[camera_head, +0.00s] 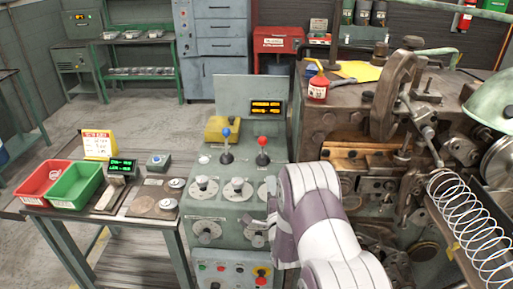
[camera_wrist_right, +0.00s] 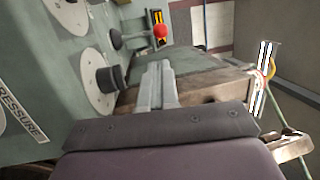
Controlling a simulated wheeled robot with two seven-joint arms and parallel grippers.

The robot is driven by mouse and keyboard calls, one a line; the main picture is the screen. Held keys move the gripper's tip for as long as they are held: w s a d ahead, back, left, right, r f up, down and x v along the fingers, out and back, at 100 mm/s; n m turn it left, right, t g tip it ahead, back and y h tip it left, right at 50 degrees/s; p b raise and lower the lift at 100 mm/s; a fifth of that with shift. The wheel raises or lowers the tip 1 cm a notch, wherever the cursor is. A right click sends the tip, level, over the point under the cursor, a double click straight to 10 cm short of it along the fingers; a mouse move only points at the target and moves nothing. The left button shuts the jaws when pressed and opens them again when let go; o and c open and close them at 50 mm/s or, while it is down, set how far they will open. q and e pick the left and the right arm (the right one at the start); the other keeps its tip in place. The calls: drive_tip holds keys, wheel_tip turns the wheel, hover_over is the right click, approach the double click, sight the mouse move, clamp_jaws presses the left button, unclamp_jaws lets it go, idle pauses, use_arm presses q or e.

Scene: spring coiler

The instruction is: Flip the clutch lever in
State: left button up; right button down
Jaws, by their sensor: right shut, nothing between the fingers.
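Two levers stand on the grey-green control console (camera_head: 232,88): one with a blue knob (camera_head: 226,132) and one with a red knob (camera_head: 263,142). I cannot read which is the clutch lever. The red knob also shows in the right wrist view (camera_wrist_right: 160,31), on a dark stem beyond my fingertips. My right gripper (camera_head: 250,224) is in front of the console dials, partly hidden by my white and purple wrist. In the wrist view its fingers (camera_wrist_right: 155,68) are together and empty, apart from the red-knobbed lever. My left gripper is not in view.
A black dial knob (camera_wrist_right: 108,79) is close to the left of my fingers in the wrist view. The coiling machine (camera_head: 345,120) with a large spring (camera_head: 470,225) stands right of the console. A side table with red (camera_head: 30,196) and green bins (camera_head: 62,200) is at left.

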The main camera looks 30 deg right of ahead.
sight(263, 144)
drive_tip(key=shift+s+r, duration=0.1)
drive_tip(key=shift+w, duration=0.2)
drive_tip(key=p+x, duration=0.4)
drive_tip(key=x, duration=0.8)
drive_tip(key=shift+w+d, duration=0.35)
drive_tip(key=shift+w, duration=0.4)
drive_tip(key=shift+r, duration=0.1)
